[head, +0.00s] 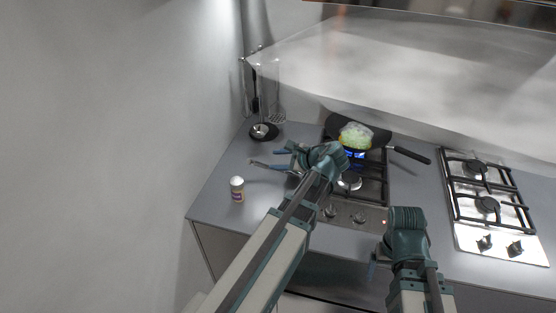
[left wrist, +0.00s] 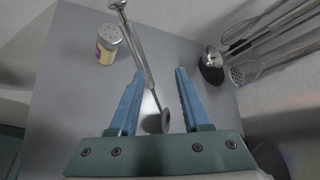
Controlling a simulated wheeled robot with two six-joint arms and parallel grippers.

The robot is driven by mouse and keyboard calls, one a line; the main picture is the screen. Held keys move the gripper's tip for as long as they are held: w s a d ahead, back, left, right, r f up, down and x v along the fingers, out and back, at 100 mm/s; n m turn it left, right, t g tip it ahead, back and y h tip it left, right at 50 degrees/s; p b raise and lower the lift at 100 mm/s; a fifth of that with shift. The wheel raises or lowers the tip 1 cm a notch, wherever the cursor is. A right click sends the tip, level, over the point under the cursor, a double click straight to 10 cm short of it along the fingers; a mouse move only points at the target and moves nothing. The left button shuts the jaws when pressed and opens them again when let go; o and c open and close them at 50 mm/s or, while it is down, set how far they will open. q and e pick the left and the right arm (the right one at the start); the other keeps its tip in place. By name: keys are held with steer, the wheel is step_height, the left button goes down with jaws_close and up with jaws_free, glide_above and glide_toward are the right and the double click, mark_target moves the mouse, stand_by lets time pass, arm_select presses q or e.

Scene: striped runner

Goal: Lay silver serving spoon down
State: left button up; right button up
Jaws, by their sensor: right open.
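The silver serving spoon (left wrist: 138,50) lies on the grey counter in the left wrist view, its handle running to the upper left and its bowl end between my fingers. In the head view part of the spoon (head: 259,164) shows left of my left gripper (head: 279,160). In the left wrist view the blue fingers of my left gripper (left wrist: 160,72) are spread apart; the spoon passes close by the left fingertip, and I cannot tell whether they touch. My right gripper (head: 374,263) is open and empty in front of the counter's front edge.
A shaker jar (head: 237,189) stands near the counter's left front; it also shows in the left wrist view (left wrist: 108,44). A pan (head: 372,133) with food sits on the stove. A second hob (head: 487,205) is at right.

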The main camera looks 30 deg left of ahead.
arm_select(q)
steer(key=p+v, duration=0.7)
steer(key=v, duration=0.5)
steer(key=s+d+f+n+g+h, duration=0.1)
steer(key=s+d+f+n+h, duration=0.3)
steer(key=d, duration=0.5)
steer(key=s+d+f+n+g+h, duration=0.1)
steer(key=s+d+f+n+h, duration=0.3)
steer(key=s+d, duration=0.5)
steer(key=shift+s+d+f+n+h, duration=0.25)
steer(key=shift+d+f+n+h, duration=0.1)
steer(key=shift+f+h, duration=0.65)
steer(key=shift+r, duration=0.15)
step_height(320, 180, down, 5)
steer(key=b, duration=0.5)
steer(key=shift+r, duration=0.15)
